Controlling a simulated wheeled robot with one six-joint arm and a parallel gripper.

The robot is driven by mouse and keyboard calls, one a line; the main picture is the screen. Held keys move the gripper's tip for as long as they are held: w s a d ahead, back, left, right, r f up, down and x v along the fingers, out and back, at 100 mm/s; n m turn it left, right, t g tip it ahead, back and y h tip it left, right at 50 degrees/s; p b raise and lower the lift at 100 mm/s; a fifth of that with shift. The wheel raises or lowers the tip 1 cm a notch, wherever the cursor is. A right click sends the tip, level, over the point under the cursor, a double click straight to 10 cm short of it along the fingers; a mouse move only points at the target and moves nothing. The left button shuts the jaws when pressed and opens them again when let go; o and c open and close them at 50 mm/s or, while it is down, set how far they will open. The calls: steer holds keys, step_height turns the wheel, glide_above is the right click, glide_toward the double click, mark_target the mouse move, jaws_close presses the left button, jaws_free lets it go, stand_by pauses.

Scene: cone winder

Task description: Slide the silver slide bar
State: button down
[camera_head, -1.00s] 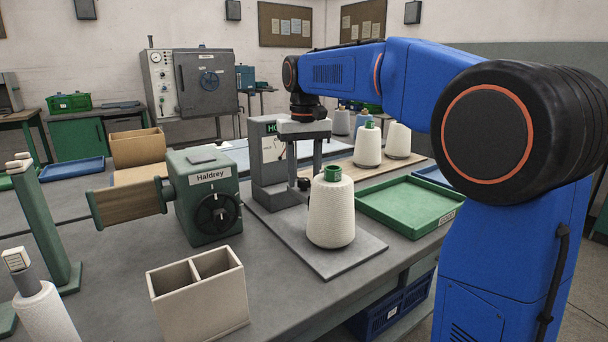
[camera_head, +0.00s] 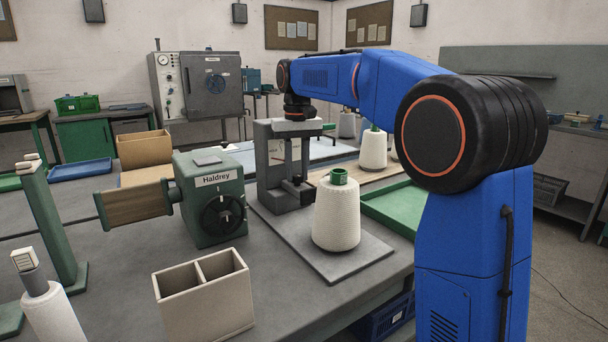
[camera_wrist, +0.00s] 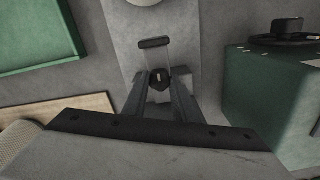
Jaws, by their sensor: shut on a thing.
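The grey winder stand (camera_head: 276,165) rises from a flat base plate behind a white yarn cone (camera_head: 336,215) with a green top. My gripper (camera_head: 297,180) points straight down beside the stand, close to a dark knob. In the wrist view my gripper (camera_wrist: 158,92) is shut around the dark knob (camera_wrist: 157,77). My fingers partly hide the knob, and the bar is too small to make out in the head view.
The green Haldrey box (camera_head: 208,200) with a handwheel stands left of the winder. A two-compartment beige box (camera_head: 203,300) is at the front. A green tray (camera_head: 390,208) lies to the right, partly behind my arm. More cones (camera_head: 373,150) stand behind.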

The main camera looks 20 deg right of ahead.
mark_target(296, 174)
steer(key=shift+w+r, duration=0.1)
steer(key=shift+w, duration=0.15)
steer(key=c, duration=1.4)
jaws_free()
steer(key=shift+a, duration=0.1)
steer(key=shift+c, duration=0.2)
step_height(296, 174, up, 17)
steer(key=shift+r, duration=0.15)
